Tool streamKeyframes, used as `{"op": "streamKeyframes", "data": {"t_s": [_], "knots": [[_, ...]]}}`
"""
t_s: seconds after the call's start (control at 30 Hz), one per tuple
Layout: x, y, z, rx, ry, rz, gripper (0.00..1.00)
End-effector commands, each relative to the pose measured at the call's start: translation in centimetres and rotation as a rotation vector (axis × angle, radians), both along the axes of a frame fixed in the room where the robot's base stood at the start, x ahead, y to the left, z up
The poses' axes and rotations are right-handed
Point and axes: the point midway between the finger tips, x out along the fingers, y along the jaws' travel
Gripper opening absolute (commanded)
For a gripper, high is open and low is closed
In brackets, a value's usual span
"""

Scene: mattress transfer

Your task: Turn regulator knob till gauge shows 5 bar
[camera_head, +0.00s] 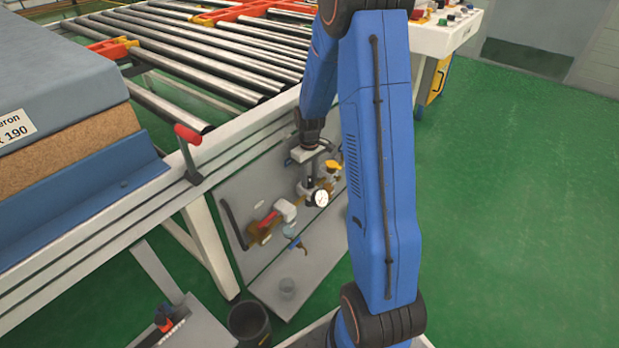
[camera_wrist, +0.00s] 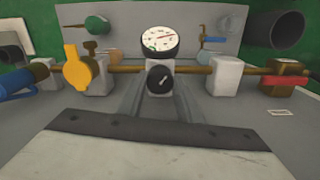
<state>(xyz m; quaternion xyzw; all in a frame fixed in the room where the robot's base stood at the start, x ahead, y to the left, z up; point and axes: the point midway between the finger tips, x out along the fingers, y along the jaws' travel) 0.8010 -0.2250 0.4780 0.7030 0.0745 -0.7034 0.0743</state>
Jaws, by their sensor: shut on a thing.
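The pressure gauge (camera_head: 320,198) has a round white face on the pipe panel under the conveyor. In the wrist view the gauge (camera_wrist: 160,40) shows a red needle towards the right, but the numbers are too small to read. The black regulator knob (camera_wrist: 160,79), with a white mark on its face, sits just below the gauge. My gripper (camera_head: 309,180) reaches down to the panel next to the gauge. In the wrist view its grey fingers (camera_wrist: 158,98) lie at the knob and are shut on it. The exact contact is partly hidden.
A yellow valve handle (camera_wrist: 77,67) and a red-handled valve (camera_wrist: 285,81) flank the regulator on the same pipe. The roller conveyor (camera_head: 215,60) and its frame stand above the panel. A dark bin (camera_head: 249,322) is on the floor. Green floor at right is clear.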

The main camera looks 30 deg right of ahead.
Motion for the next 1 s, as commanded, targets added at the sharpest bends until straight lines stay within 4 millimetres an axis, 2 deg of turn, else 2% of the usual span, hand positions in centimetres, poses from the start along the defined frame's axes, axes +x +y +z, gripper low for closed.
{"op": "streamKeyframes", "data": {"t_s": [0.33, 0.37, 0.43, 0.77, 0.87, 1.0], "knots": [[0.0, 0.0, 0.0, 0.000, -0.001, -0.018, 0.10], [0.0, 0.0, 0.0, -0.001, -0.001, -0.017, 0.35], [0.0, 0.0, 0.0, 0.000, -0.001, -0.017, 0.51], [0.0, 0.0, 0.2, 0.000, -0.001, -0.017, 0.51], [0.1, 0.0, 0.8, -0.001, -0.002, -0.017, 0.51], [0.1, 0.0, 2.7, -0.001, -0.004, -0.017, 0.51]]}}
